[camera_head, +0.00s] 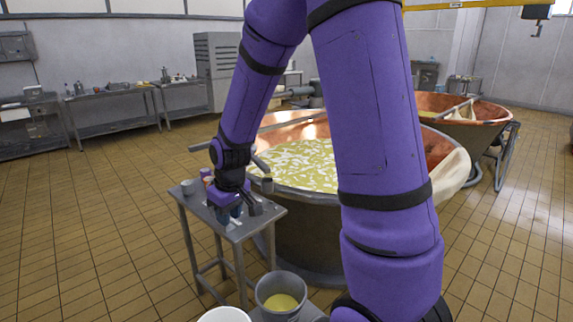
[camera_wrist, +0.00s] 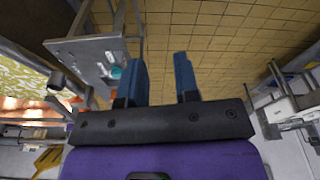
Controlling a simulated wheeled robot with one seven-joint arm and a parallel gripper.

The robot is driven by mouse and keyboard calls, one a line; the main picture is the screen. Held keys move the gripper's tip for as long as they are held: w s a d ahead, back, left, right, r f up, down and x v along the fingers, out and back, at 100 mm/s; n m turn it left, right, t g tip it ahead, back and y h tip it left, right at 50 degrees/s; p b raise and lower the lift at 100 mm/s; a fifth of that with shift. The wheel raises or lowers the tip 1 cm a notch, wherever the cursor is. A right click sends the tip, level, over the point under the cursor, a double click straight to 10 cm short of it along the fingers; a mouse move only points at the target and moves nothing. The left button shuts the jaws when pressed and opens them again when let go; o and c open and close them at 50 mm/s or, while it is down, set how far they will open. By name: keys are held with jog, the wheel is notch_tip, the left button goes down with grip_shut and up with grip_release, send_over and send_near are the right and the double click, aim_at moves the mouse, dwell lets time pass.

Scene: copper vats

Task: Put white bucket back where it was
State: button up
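A white round rim (camera_head: 225,315), which looks like the white bucket, shows at the bottom edge of the head view; most of it is cut off. My gripper (camera_head: 238,212) is over the small grey table, left of the near vat and well apart from the white rim. In the wrist view my gripper's two blue fingers (camera_wrist: 160,65) are spread apart with nothing between them. I cannot make out the white bucket for sure in the wrist view.
A grey bucket with yellow liquid (camera_head: 272,291) stands beside the white rim. The small grey table (camera_head: 240,233) holds a pale cup (camera_head: 187,187) and other small items. Copper vats (camera_head: 300,225) stand to its right. Tiled floor at left is free.

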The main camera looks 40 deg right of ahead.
jog(key=s+a+r+m+t, duration=0.1)
jog(key=s+r, duration=0.4)
jog(key=r, duration=0.2)
jog(key=s+r+t, duration=0.1)
jog(key=s+r, duration=0.4)
jog(key=r, duration=0.3)
jog(key=s+r, duration=0.3)
jog(key=s, duration=0.3)
jog(key=s+r+m+t, duration=0.1)
jog(key=s+r, duration=0.3)
jog(key=s, duration=0.3)
jog(key=shift+s+a+m, duration=0.15)
jog(key=shift+a+m, duration=0.15)
jog(key=shift+a, duration=0.05)
